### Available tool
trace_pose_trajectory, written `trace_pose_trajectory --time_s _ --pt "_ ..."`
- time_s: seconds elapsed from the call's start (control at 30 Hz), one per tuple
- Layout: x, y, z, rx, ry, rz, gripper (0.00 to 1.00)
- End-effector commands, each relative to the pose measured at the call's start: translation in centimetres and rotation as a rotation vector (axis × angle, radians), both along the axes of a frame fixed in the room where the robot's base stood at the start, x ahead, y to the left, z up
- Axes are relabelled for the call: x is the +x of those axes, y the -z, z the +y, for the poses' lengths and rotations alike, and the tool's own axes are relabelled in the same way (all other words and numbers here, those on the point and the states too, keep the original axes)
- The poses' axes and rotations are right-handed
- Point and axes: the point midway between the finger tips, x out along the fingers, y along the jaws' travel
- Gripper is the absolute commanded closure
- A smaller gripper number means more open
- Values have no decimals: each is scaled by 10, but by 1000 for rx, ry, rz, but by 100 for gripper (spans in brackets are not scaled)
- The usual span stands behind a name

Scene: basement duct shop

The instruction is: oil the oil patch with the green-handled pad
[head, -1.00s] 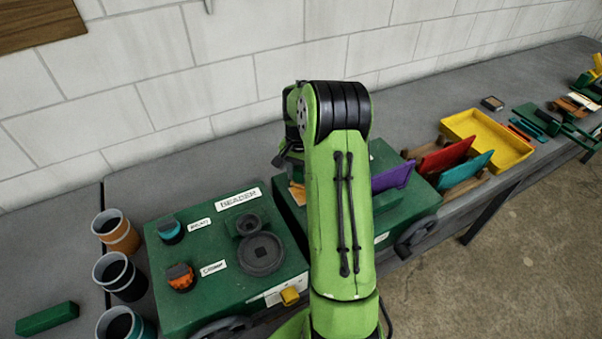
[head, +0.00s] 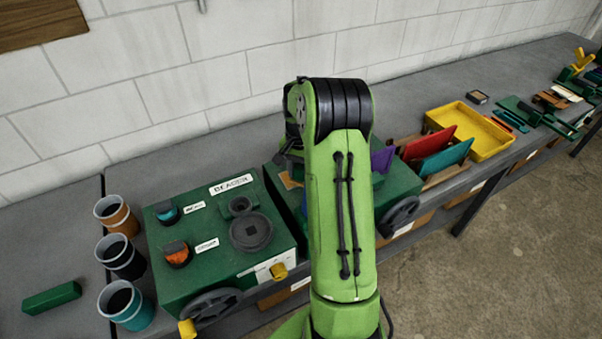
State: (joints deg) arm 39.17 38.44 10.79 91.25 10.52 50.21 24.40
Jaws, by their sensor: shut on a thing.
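My green arm (head: 342,210) rises through the middle of the head view and bends away at a black joint. It hides my gripper; only a dark wrist part shows beside it, so the jaws and anything in them are out of sight. I cannot make out the green-handled pad or the oil patch. A small tan patch (head: 290,179) shows on the second green machine (head: 400,187), partly behind my arm; I cannot tell what it is.
A green machine labelled BEADER (head: 185,230) stands left of my arm. Several cups, one teal (head: 128,307), and a green block (head: 52,298) are further left. Red (head: 430,143) and teal (head: 445,160) panels stand near a yellow tray (head: 470,130). Open floor (head: 520,220) lies at right.

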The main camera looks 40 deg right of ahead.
Motion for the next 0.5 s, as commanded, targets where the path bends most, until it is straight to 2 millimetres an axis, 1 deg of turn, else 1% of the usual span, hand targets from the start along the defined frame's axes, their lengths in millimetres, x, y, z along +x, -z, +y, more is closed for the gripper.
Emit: trace_pose_trajectory --time_s 0.03,0.5 --pt "0 -8 1 1 -1 2 86" --pt "-1 -51 5 0 -8 1 86"
